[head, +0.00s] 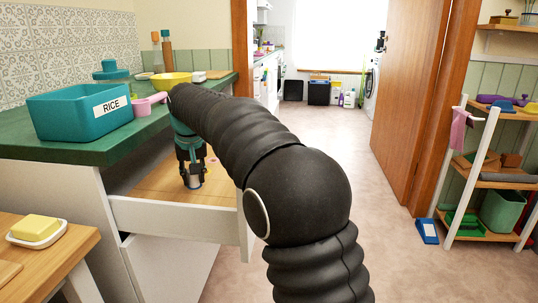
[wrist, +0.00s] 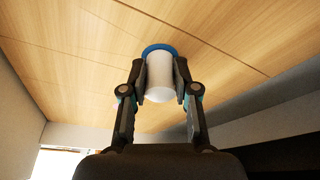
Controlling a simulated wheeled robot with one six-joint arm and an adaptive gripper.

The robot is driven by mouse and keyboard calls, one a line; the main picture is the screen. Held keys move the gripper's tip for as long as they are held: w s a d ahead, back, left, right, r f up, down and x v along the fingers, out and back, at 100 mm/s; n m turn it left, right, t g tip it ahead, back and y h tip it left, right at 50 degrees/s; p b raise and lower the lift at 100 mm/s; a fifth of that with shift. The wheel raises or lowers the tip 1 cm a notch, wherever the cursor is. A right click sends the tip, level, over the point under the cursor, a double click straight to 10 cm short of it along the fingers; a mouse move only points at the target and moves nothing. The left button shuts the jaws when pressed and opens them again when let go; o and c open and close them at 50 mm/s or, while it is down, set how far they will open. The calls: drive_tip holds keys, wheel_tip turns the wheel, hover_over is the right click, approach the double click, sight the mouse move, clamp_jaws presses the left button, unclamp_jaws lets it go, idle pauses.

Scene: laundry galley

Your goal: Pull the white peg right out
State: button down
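The white peg (wrist: 160,78) stands in a blue ring (wrist: 158,48) on the wooden drawer floor. In the head view the peg (head: 194,182) shows as a small pale cylinder low between my fingers. My gripper (wrist: 161,82) has one finger pad on each side of the peg, close against it, and looks shut on it. In the head view my gripper (head: 193,178) points down into the open drawer (head: 175,215). My arm hides part of the drawer, and the peg's foot is hard to make out.
The drawer's walls stand close around my gripper. A teal RICE bin (head: 75,112), a pink cup (head: 147,105) and a yellow bowl (head: 170,79) are on the green counter (head: 60,147) above. A butter dish (head: 37,232) sits at front left.

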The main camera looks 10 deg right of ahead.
drive_tip(key=shift+r+p, duration=0.85)
drive_tip(key=shift+p, duration=0.1)
idle(0.8)
drive_tip(key=shift+r+p, duration=1.2)
drive_tip(key=shift+p, duration=0.05)
drive_tip(key=shift+r, duration=1.05)
